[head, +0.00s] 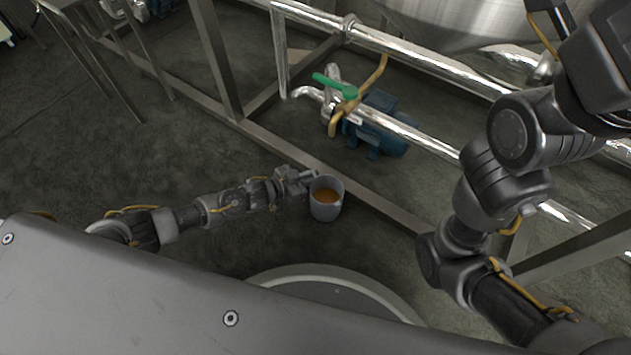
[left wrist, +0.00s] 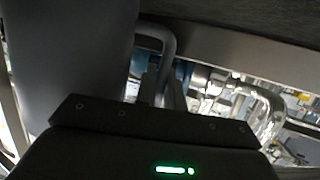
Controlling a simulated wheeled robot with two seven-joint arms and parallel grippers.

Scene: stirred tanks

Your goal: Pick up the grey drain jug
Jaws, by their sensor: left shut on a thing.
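The grey drain jug (head: 326,206) stands in the middle of the head view, upright, with orange-brown liquid inside. My left gripper (head: 304,180) reaches it from the left and is shut on its handle. In the left wrist view the jug's grey body (left wrist: 75,60) fills the left side, and its handle (left wrist: 168,45) runs into my left gripper (left wrist: 160,88). Whether the jug's base touches the floor cannot be told. My right arm shows at the right of the head view, but its gripper cannot be made out.
A metal frame rail (head: 385,205) runs just behind the jug. Beyond it are a blue pump (head: 375,130), a green valve handle (head: 335,85) and shiny pipes (head: 420,138) under a steel tank (head: 460,22). The concrete floor (head: 120,165) to the left is clear.

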